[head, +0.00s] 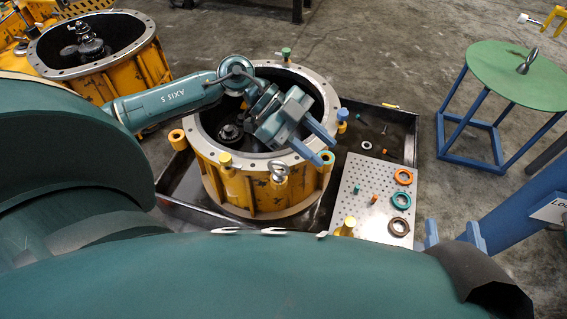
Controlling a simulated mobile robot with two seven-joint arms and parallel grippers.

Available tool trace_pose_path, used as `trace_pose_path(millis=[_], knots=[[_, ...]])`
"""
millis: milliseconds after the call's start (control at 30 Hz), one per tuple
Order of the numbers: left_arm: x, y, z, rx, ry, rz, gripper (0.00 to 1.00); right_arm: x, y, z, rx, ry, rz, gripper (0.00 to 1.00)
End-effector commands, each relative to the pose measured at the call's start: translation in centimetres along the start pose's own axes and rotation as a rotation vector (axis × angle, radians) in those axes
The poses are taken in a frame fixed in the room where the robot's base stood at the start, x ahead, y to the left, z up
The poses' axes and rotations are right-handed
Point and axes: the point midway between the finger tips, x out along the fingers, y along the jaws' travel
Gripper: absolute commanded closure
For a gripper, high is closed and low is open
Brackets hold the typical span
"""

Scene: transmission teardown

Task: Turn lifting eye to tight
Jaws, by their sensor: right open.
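A metal lifting eye (277,171) stands on the front flange of the yellow housing (235,185), its ring upright. A second lifting eye (526,62) lies or stands on the round green table. My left gripper (324,152) reaches over the housing from the left. My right gripper (452,237) is open at the lower right, partly hidden behind my own body.
The housing stands in a dark tray (177,190). Several posts with coloured tops ring its flange. A perforated plate (350,200) with coloured rings and small pegs lies to the right. The green table (500,85) stands behind right. A second yellow housing (125,75) is at upper left.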

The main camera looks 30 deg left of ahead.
Motion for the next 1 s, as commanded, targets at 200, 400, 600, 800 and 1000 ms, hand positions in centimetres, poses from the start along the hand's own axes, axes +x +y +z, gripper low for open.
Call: trace_pose_path(millis=[200, 400, 600, 800, 1000], knots=[[-5.3, -0.7, 11.2, -0.192, -0.485, 0.008, 0.65, -0.6, -1.1, 2.4, -0.018, 0.124, -0.025, 0.53], [-7.9, -0.9, 13.6, -0.284, -0.634, -0.029, 0.65, -0.7, -1.3, 2.1, -0.019, 0.162, -0.032, 0.53], [-5.6, -0.6, 15.3, -0.289, -0.637, -0.027, 0.65, -0.7, -1.5, 2.2, 0.006, 0.177, -0.042, 0.53], [-2.0, -0.4, 17.9, -0.287, -0.634, -0.027, 0.65, 0.0, -1.0, 0.8, -0.045, 0.29, -0.052, 0.53], [0.8, -0.2, 20.0, -0.287, -0.635, -0.029, 0.65, 0.4, -0.4, -1.2, -0.128, 0.426, -0.057, 0.53]])
